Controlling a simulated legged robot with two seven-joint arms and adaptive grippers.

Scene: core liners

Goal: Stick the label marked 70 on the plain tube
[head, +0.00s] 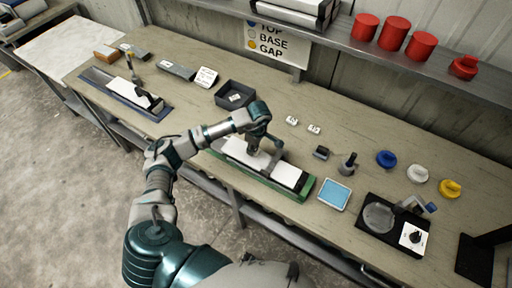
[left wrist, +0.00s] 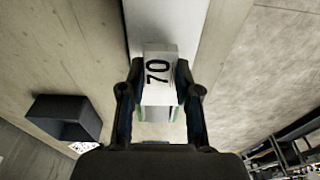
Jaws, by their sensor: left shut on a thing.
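The label marked 70 (left wrist: 158,71) is a small white piece with black digits, held between the fingers of my left gripper (left wrist: 160,92) in the left wrist view. In the head view my left gripper (head: 262,146) points down over a white tube (head: 287,174) in a green-edged holder (head: 306,189). The tube's white surface (left wrist: 166,18) shows just beyond the label. I cannot tell whether the label touches the tube. The gripper hides part of the tube in the head view. My right gripper is not in view.
A dark open tray (head: 221,96) stands behind the tube. Two small white pieces (head: 292,120) lie to its right. A blue pad (head: 334,194), a dark stamp (head: 347,166) and coloured caps (head: 386,159) sit farther right. A blue-edged holder (head: 97,79) with another white tube is at left.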

